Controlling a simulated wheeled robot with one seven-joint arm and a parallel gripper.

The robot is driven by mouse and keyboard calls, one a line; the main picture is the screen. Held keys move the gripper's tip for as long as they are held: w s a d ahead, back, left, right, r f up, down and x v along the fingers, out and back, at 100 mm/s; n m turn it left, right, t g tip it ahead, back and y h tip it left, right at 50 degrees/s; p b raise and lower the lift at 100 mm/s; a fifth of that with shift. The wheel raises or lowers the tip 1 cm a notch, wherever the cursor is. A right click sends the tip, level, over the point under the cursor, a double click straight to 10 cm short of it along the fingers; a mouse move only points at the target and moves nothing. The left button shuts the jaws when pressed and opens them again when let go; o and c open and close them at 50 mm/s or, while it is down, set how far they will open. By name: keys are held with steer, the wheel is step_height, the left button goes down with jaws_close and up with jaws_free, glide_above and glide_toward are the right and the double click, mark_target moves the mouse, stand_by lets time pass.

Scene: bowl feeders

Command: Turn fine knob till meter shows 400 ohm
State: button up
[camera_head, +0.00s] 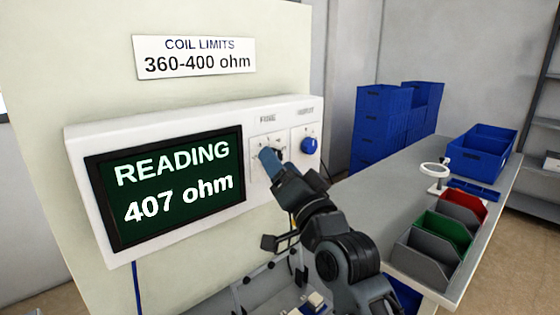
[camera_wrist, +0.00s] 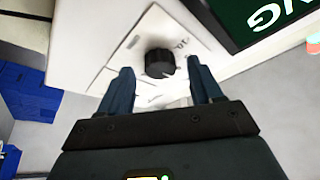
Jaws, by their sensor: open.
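The meter (camera_head: 170,190) is a white wall box whose green screen shows "READING 407 ohm". A small panel labelled what looks like FINE (camera_head: 267,118) is right of the screen. My gripper (camera_head: 272,160) is in front of that panel and mostly hides its knob in the head view. In the wrist view, the black fine knob (camera_wrist: 159,63) lies between the two spread fingers of my gripper (camera_wrist: 160,78). The fingers are open, with a gap showing on both sides of the knob. I cannot tell how deep they reach around it.
A blue knob (camera_head: 309,146) sits close by on the right of the box. A sign (camera_head: 195,57) above reads "COIL LIMITS 360-400 ohm". A grey bench (camera_head: 400,185) at right carries bins and a blue crate (camera_head: 480,152). Stacked blue crates (camera_head: 383,125) stand behind.

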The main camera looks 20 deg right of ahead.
steer(key=shift+w+r, duration=0.1)
steer(key=shift+w, duration=0.2)
steer(key=shift+c, duration=0.5)
steer(key=c, duration=1)
steer(key=shift+o, duration=0.2)
steer(key=shift+b, duration=0.6)
steer(key=n+y+b, duration=0.2)
steer(key=n+b, duration=0.3)
steer(key=b, duration=0.2)
steer(key=n+y+b, duration=0.3)
steer(key=n+b, duration=0.2)
steer(key=b, duration=0.3)
steer(key=n+g+y+b, duration=0.1)
steer(key=n+y+b, duration=0.2)
steer(key=n+b, duration=0.3)
steer(key=shift+w+d+b, duration=0.1)
steer(key=shift+d+b, duration=0.25)
steer(key=shift+b, duration=0.85)
